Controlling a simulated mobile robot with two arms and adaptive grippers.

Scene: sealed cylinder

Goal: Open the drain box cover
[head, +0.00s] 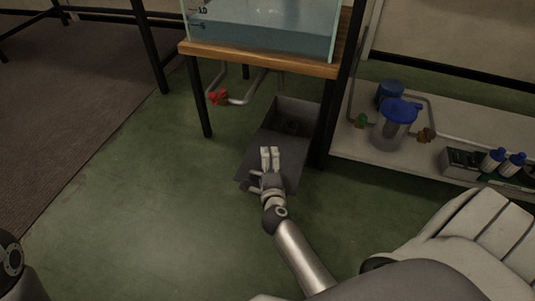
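A grey drain box (294,112) stands on the floor under the wooden tank stand. Its far part is open at the top and dark inside. A flat grey panel, which looks like its cover (287,174), slopes toward me from the near side of the box. My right gripper (270,152) is in front of this panel, with its pale fingertips close together and nothing visible between them. Whether they touch the panel is unclear. The gripper hides part of the panel. My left gripper is out of view.
A glass water tank (262,28) sits on the wooden stand (255,57). A pipe with a red valve (218,97) hangs beneath. A stand leg (199,100) is left of the box. A low white shelf (348,150) with bottles is at right. Green floor at left is clear.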

